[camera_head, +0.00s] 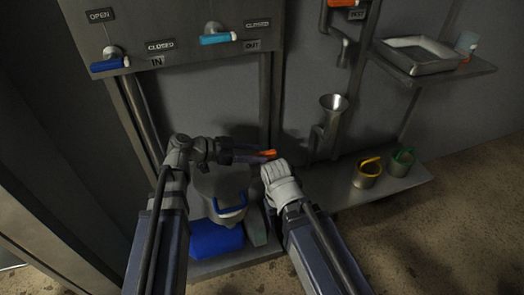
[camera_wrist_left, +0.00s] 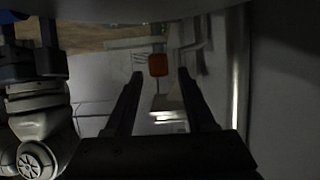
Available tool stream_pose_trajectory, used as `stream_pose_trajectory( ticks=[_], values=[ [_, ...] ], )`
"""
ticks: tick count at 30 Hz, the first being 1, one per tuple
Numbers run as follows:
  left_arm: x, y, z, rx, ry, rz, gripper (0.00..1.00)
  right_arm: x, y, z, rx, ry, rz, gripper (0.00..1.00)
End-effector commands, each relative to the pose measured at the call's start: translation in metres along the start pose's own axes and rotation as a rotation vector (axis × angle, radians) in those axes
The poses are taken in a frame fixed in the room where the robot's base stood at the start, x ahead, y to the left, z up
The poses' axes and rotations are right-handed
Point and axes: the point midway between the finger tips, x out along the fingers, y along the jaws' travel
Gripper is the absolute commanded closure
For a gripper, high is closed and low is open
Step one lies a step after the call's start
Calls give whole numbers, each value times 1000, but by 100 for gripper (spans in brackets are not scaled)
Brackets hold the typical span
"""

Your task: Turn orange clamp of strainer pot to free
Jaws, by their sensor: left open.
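The strainer pot (camera_head: 222,182) is grey with a blue handle and stands on the low shelf, partly hidden by my left arm. Its orange clamp (camera_head: 266,153) points right beside my left gripper (camera_head: 262,157). In the left wrist view the orange clamp (camera_wrist_left: 158,65) lies ahead, in line with the gap between the open fingers of my left gripper (camera_wrist_left: 160,75). The fingers look apart from it. My right wrist is close to the right of the clamp. Dark parts of my right gripper (camera_wrist_left: 30,50) show at the left wrist view's edge, fingers unclear.
A blue block (camera_head: 214,240) lies in front of the pot. A metal funnel (camera_head: 333,103), a yellow-handled cup (camera_head: 367,173) and a green-handled cup (camera_head: 400,162) are to the right. A tray (camera_head: 418,57) sits on the upper shelf. Blue valve levers (camera_head: 108,64) are above left.

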Motion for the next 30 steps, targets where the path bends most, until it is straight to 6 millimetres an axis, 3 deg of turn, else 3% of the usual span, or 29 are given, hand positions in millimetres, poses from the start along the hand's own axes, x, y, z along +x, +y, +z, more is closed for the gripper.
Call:
stream_pose_trajectory(
  ticks=[3,10,30],
  values=[
    [-23,0,-3,-1,0,-3,45,-11,1,1,2,-1,1,40],
    [-46,0,-1,0,0,-2,45,-19,2,1,4,-1,2,40],
    [-50,0,0,0,0,0,45,-19,2,1,4,-1,3,40]
  ],
)
